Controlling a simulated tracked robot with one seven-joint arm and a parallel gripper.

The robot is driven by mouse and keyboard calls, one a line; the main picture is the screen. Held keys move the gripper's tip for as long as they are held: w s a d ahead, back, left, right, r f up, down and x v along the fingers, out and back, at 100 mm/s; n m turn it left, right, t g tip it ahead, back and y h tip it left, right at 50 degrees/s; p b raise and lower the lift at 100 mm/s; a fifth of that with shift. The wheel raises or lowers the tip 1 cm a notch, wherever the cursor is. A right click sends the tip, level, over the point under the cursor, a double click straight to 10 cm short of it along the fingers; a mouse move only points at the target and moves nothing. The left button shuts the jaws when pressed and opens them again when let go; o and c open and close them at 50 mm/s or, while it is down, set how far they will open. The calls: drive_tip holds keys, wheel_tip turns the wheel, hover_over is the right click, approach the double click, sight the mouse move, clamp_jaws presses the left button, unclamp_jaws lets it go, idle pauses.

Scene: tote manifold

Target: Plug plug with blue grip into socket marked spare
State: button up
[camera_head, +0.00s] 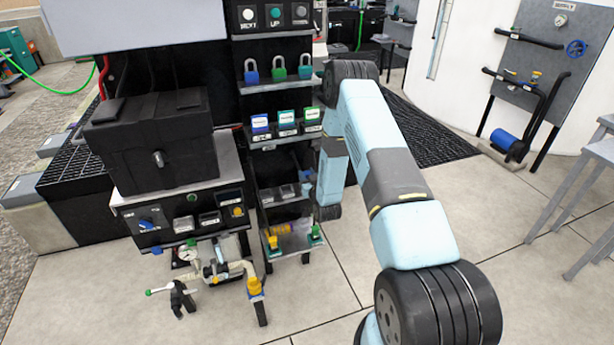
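My arm reaches from the lower right to the rack, and its end with my gripper (310,190) is beside the lower shelves. The gripper is small and partly hidden there, so its fingers and anything between them cannot be made out. A small blue shape (305,176) shows on the shelf close to it; I cannot tell whether this is the plug with the blue grip. The front panel (172,213) under the black box carries a round blue fitting (146,224), grey fittings (210,220) and a yellow one (238,211). Their labels are too small to read, so the spare socket cannot be picked out.
Padlocks (278,73) and labelled boxes (287,124) fill the upper shelves. A lower shelf (292,242) holds yellow and green parts. Pipes and a valve (215,268) jut out below the panel. Clear floor (340,270) lies right of the rack.

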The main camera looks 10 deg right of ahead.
drive_tip(key=o, duration=0.4)
drive_tip(key=s+d, duration=0.1)
drive_tip(key=s, duration=1.2)
drive_tip(key=shift+s+d, duration=0.15)
drive_tip(key=shift+s, duration=0.2)
drive_tip(key=shift+s+f, duration=0.1)
drive_tip(key=shift+s, duration=0.05)
